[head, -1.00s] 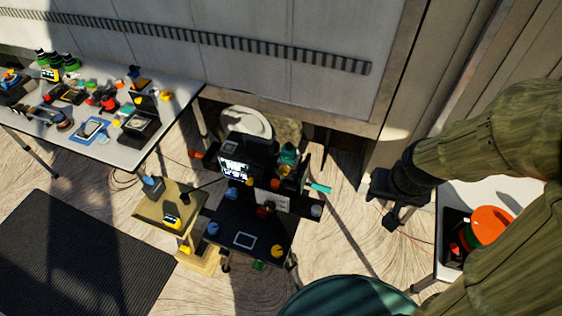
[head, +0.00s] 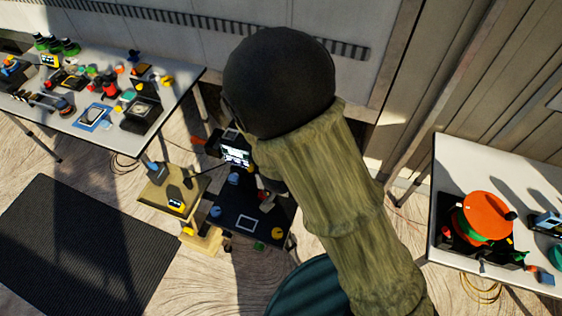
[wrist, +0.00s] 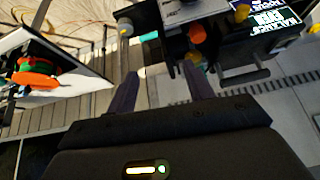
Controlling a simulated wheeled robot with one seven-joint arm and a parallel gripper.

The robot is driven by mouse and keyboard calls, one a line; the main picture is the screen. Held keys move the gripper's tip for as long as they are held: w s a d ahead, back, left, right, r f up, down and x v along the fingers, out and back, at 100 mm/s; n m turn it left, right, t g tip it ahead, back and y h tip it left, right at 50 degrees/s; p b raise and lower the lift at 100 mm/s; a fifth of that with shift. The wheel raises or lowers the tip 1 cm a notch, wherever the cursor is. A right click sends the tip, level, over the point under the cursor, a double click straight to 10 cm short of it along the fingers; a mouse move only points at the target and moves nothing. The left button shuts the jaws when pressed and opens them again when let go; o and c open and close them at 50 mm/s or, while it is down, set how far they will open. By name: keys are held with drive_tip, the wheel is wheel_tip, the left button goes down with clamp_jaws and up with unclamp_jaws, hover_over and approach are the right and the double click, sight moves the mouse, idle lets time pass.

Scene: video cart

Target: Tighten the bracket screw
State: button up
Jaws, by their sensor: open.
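The black video cart (head: 262,225) stands at the middle of the head view, its right part hidden behind my arm. It also shows at the top of the wrist view (wrist: 172,45), with an orange knob (wrist: 197,33), a yellow knob (wrist: 242,12), a pale knob on an arm (wrist: 125,28) and a teal piece (wrist: 150,36). I cannot tell which of these, if any, is the bracket screw. My gripper (wrist: 163,90) is open and empty, its two dark fingers pointing toward the cart and apart from it. In the head view my arm hides it.
A lit screen (head: 236,153) sits on the cart. A small wooden stand (head: 165,194) is at its left. A white table (head: 445,190) with an orange disc (head: 487,216) stands at the right, and a cluttered table (head: 180,88) at back left. A dark mat (head: 85,250) covers clear floor.

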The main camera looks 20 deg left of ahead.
drive_tip(key=s+a+f+n+t, duration=0.1)
drive_tip(key=s+a+t, duration=0.6)
drive_tip(key=shift+s+f+h, duration=0.15)
drive_tip(key=shift+f+h, duration=0.2)
drive_tip(key=shift+h, duration=0.05)
drive_tip(key=b+x, duration=0.9)
drive_tip(key=x, duration=0.7)
drive_tip(key=shift+f, duration=0.1)
drive_tip(key=shift+w+d+b, duration=0.15)
drive_tip(key=shift+w+b, duration=0.3)
drive_tip(key=shift+w, duration=0.25)
drive_tip(key=c, duration=1)
